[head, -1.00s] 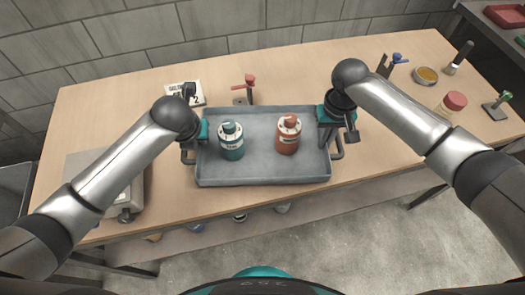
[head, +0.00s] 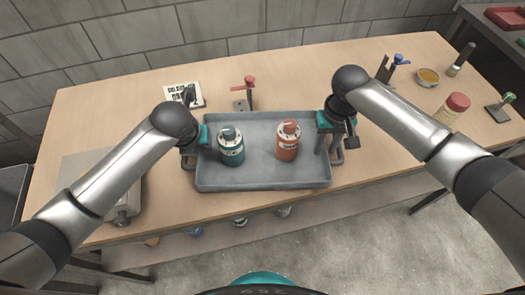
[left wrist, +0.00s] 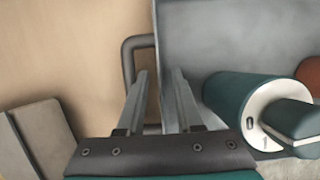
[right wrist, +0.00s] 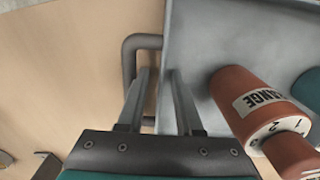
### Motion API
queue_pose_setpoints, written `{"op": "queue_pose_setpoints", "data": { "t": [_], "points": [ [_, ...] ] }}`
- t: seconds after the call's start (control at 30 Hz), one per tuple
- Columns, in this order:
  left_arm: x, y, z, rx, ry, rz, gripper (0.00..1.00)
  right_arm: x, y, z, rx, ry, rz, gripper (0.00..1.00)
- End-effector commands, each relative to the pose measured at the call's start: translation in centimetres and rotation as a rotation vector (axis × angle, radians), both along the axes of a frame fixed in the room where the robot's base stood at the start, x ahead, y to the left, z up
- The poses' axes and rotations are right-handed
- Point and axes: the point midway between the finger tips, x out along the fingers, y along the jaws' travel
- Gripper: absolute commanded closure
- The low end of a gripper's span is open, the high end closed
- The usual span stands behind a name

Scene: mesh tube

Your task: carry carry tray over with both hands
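The grey carry tray (head: 265,181) is at the middle of the table near its front edge, with a dark loop handle at each end. A teal bottle (head: 232,152) and an orange bottle (head: 288,147) stand in it. My left gripper (head: 202,140) is at the tray's left end. In the left wrist view its fingers (left wrist: 158,85) straddle the end wall, a gap between them, one beside the handle (left wrist: 128,62). My right gripper (head: 327,136) is at the right end. The right wrist view shows its fingers (right wrist: 158,85) spread the same way beside that handle (right wrist: 128,62). Finger contact is unclear.
Behind the tray are a printed sign (head: 184,94) and a red-handled clamp (head: 246,92). A grey box-like device (head: 88,172) is at left, partly behind my arm. A red-lidded jar (head: 455,106), a yellow dish (head: 427,77) and a blue-handled clamp (head: 392,68) are at right.

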Motion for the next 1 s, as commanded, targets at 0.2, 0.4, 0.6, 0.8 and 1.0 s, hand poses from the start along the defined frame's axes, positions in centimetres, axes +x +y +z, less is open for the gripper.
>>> {"op": "queue_pose_setpoints", "data": {
  "t": [0.2, 0.4, 0.6, 0.8, 1.0],
  "points": [
    [-0.8, 0.0, 2.2, 0.001, -0.004, -0.002, 0.65, 0.0, 0.1, 0.0, 0.001, 0.000, 0.001, 0.65],
    [-2.2, -0.1, 5.5, 0.002, -0.004, -0.002, 0.65, 0.0, 0.1, 0.0, 0.001, 0.000, 0.001, 0.65],
    [-3.5, -0.2, 8.6, 0.003, -0.004, -0.001, 0.65, 0.0, 0.1, 0.0, 0.001, 0.000, 0.001, 0.65],
    [-4.3, -0.2, 10.5, 0.002, -0.001, 0.001, 0.65, 0.0, 0.1, 0.0, 0.001, 0.000, 0.001, 0.65],
    [-4.5, -0.2, 10.9, 0.001, 0.000, 0.002, 0.65, 0.1, 0.1, 1.2, 0.003, -0.004, 0.001, 0.65]
  ]
}}
